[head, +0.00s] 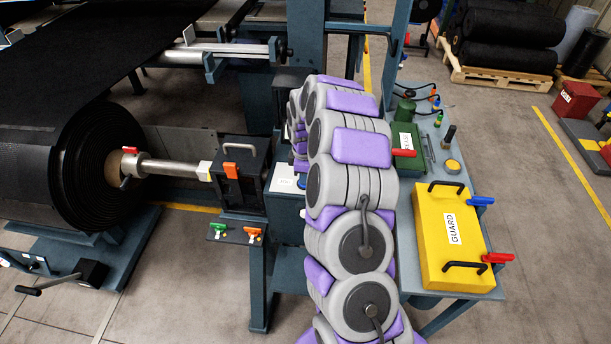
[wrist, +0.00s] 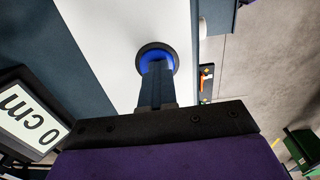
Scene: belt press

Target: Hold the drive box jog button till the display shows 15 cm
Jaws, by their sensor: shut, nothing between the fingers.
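In the wrist view, a round blue button (wrist: 156,52) in a black ring sits on a white panel (wrist: 105,30). My gripper (wrist: 157,66) is shut and empty. Its dark fingertips overlap the lower part of the button; whether they touch it or press it in, I cannot tell. The display (wrist: 30,115) at the left edge of the wrist view reads "0 cm", turned on its side.
In the head view a blue-grey bench right of my arm carries a yellow GUARD box (head: 455,235) with black handles and a green box (head: 408,145). A large black belt roll (head: 60,160) stands at left. Rolls on a pallet (head: 500,70) lie at upper right.

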